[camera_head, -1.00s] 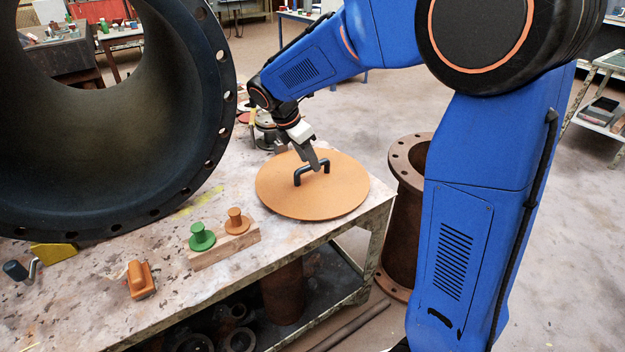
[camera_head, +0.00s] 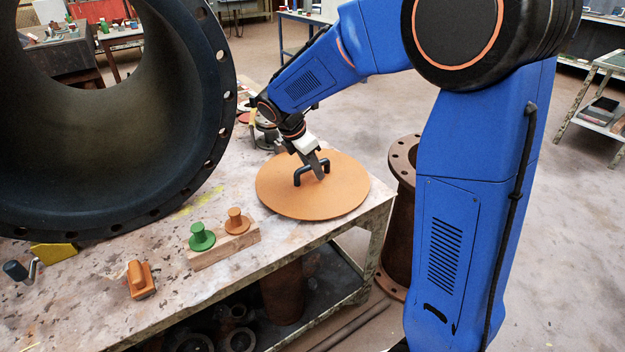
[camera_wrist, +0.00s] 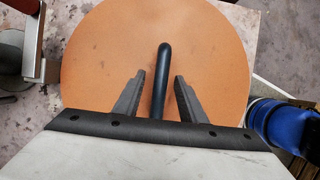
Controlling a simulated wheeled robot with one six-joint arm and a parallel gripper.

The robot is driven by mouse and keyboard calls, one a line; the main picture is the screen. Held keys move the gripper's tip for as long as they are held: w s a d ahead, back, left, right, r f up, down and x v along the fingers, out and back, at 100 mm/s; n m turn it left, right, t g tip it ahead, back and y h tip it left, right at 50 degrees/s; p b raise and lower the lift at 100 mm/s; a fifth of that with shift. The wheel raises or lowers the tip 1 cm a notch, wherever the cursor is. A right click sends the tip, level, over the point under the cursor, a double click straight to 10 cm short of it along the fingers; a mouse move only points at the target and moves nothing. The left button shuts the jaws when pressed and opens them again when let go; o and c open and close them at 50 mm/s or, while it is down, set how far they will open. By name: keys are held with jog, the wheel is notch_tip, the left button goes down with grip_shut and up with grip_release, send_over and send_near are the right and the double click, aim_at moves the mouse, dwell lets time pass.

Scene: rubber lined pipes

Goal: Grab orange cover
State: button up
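The orange cover (camera_head: 338,200) is a flat round disc lying on the workbench near its right corner. A black U-shaped handle (camera_head: 298,177) stands up from its middle. My gripper (camera_head: 316,172) is over the cover at the handle. In the wrist view the gripper (camera_wrist: 158,92) is open, with one finger on each side of the dark handle (camera_wrist: 163,62) and visible gaps between. The cover (camera_wrist: 215,55) fills most of that view behind the fingers. Whether the fingertips touch the cover cannot be told.
A large black flanged pipe (camera_head: 215,110) stands on the bench (camera_head: 110,290) at left. An orange tool (camera_head: 140,280) lies at front left. A rusty flanged pipe (camera_head: 398,220) stands beyond the bench's right edge.

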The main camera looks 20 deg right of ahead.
jog(key=shift+f, duration=0.1)
dwell(0.3)
grip_shut()
dwell(1.3)
